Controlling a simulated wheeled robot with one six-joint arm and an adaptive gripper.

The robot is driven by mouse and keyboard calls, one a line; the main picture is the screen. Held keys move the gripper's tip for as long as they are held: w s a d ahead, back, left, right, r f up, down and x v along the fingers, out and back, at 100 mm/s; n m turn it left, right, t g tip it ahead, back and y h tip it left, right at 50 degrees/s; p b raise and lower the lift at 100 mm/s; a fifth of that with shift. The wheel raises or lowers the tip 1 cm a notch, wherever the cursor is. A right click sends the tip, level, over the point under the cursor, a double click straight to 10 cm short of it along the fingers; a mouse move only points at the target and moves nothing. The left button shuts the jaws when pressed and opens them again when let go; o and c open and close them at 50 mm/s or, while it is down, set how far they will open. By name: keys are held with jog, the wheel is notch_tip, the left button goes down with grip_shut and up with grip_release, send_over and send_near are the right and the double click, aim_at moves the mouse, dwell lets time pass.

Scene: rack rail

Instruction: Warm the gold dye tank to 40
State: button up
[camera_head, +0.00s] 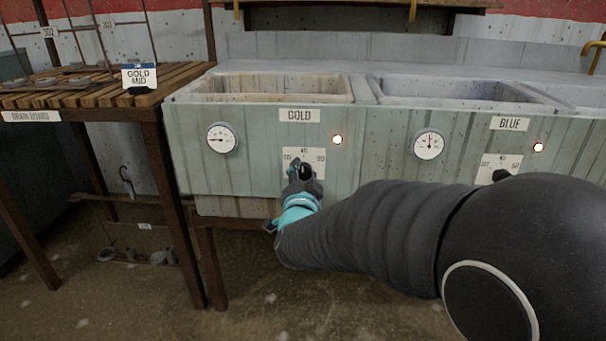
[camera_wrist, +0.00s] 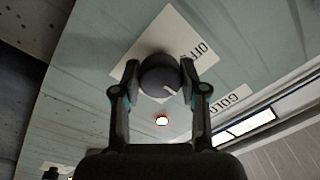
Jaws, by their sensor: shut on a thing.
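The gold dye tank (camera_head: 190,150) has a GOLD label (camera_head: 299,115) on its front. Its round gauge (camera_head: 221,138) has a needle pointing left. A lit lamp (camera_head: 337,140) is right of the label, and also shows in the wrist view (camera_wrist: 162,121). The black gold tank knob (camera_wrist: 160,75) sits on a white dial plate (camera_wrist: 200,52) with an OFF mark; a pale pointer line shows on the knob. My gripper (camera_wrist: 159,76) is shut on the knob, a finger on each side. In the head view my gripper (camera_head: 303,172) hides much of the knob and plate.
The blue tank at right has its own gauge (camera_head: 428,144), lit lamp (camera_head: 538,147) and black knob (camera_head: 501,175). A slatted drain board (camera_head: 110,90) with a GOLD MID card (camera_head: 139,76) stands at left. The floor (camera_head: 110,310) in front is mostly clear.

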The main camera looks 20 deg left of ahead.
jog(key=o, duration=1.1)
jog(key=shift+o, duration=0.2)
jog(key=shift+s, duration=0.1)
jog(key=v, duration=1.2)
jog(key=shift+f, duration=0.1)
